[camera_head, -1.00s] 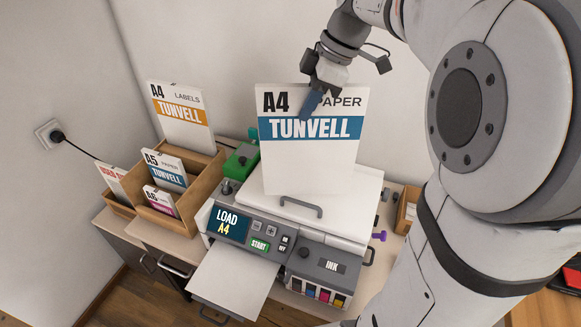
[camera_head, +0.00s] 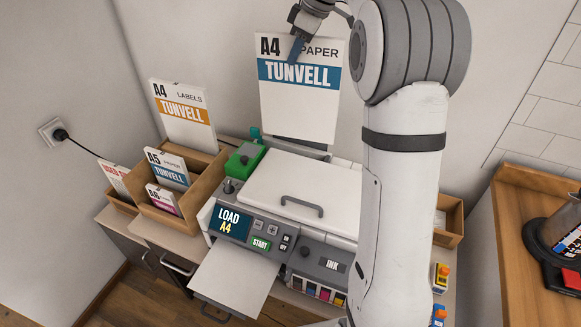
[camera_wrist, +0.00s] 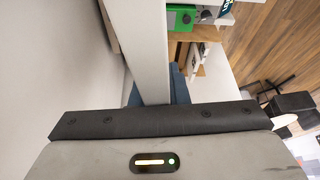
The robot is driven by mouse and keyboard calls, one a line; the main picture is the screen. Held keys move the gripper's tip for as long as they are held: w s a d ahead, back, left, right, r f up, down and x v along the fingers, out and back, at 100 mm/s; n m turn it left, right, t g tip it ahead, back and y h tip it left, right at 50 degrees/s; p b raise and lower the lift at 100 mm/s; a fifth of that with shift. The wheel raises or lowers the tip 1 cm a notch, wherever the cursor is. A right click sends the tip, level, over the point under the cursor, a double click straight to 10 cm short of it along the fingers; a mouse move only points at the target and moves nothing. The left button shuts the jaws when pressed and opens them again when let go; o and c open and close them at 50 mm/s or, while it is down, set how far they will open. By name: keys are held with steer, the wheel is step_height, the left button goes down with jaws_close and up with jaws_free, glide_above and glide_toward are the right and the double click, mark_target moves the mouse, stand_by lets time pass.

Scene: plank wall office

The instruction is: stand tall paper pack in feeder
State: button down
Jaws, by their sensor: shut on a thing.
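The tall A4 paper pack (camera_head: 300,105), white with a blue TUNVELL band, is upright in the head view, above the rear of the printer (camera_head: 300,195). My gripper (camera_head: 297,48) is shut on its top edge. In the wrist view the pack (camera_wrist: 150,50) shows edge-on, running away from the jaws. A dark feeder part (camera_head: 300,143) shows just under the pack's lower edge at the back of the printer. Whether the pack touches it I cannot tell. The printer's screen (camera_head: 229,222) reads LOAD A4.
A wooden sorter (camera_head: 172,215) at left holds A4 labels (camera_head: 183,115), an A5 pack (camera_head: 167,169) and an A6 pack (camera_head: 163,198). A green device (camera_head: 245,158) sits beside the printer. A paper sheet (camera_head: 232,280) lies on the front tray. The wall is close behind.

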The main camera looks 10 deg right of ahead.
mark_target(290, 105)
steer(key=w+m, duration=0.1)
steer(key=w, duration=0.5)
step_height(290, 105, down, 18)
steer(key=p, duration=0.1)
steer(key=shift+w+a+f+t+p, duration=0.2)
steer(key=shift+w+t+p, duration=0.1)
steer(key=shift+p, duration=0.05)
steer(key=shift+f, duration=0.15)
steer(key=c, duration=1.4)
jaws_free()
